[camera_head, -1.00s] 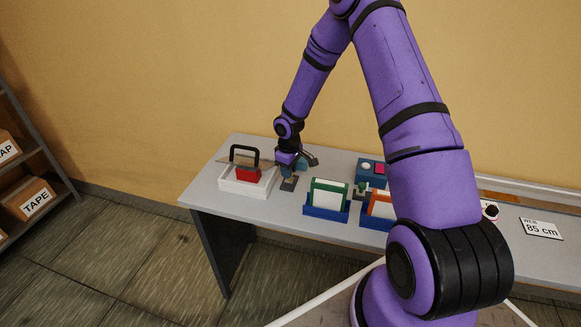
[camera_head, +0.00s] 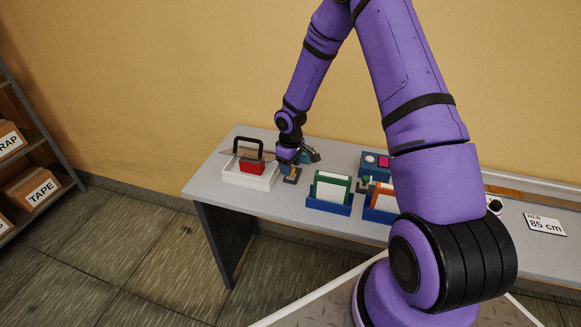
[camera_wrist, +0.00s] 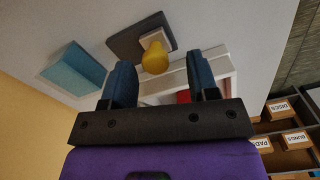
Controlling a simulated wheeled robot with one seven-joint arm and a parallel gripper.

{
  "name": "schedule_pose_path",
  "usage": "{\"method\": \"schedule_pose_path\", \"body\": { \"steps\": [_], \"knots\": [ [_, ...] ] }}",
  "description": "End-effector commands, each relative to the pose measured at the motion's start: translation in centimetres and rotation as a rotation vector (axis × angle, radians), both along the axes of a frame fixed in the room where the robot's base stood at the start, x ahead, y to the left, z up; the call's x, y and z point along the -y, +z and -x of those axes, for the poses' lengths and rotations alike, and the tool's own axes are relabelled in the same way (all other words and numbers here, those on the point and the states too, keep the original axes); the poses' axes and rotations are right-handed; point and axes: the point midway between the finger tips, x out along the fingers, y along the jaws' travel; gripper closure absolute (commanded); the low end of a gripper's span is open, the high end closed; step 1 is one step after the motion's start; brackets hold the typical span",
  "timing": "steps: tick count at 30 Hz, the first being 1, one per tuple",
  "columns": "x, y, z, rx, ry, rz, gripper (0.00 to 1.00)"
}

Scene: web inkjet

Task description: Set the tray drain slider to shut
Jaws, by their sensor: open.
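A yellow knob (camera_wrist: 154,57) stands on a dark plate (camera_wrist: 126,41) in the wrist view, which I take for the drain slider. It is small and partly hidden behind my gripper in the head view. Its shut and open ends cannot be read. The white tray (camera_head: 232,178) stands just left of it in the head view; its rim also shows in the wrist view (camera_wrist: 218,62). My gripper (camera_wrist: 160,70) is open, with its blue fingers either side of the knob in the picture. Whether they touch it I cannot tell. The gripper (camera_head: 291,163) is low over the table.
A red block (camera_head: 251,166) and a black handle (camera_head: 248,140) are at the tray. Two blue holders (camera_head: 328,205) with a green and an orange frame stand to the right. A blue box (camera_head: 370,159) with buttons sits behind. The table's front left (camera_head: 215,194) is bare.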

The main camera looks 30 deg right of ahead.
Motion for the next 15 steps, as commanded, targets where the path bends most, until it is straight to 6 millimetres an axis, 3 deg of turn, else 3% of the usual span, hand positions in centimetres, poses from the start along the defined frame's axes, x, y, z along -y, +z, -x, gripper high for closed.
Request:
{"method": "schedule_pose_path", "body": {
  "steps": [9,15],
  "knots": [
    [0.1,5.8,0.0,0.003,-0.001,0.001,0.46],
    [0.0,8.7,0.0,0.0,-0.001,0.001,0.46]
  ]
}}
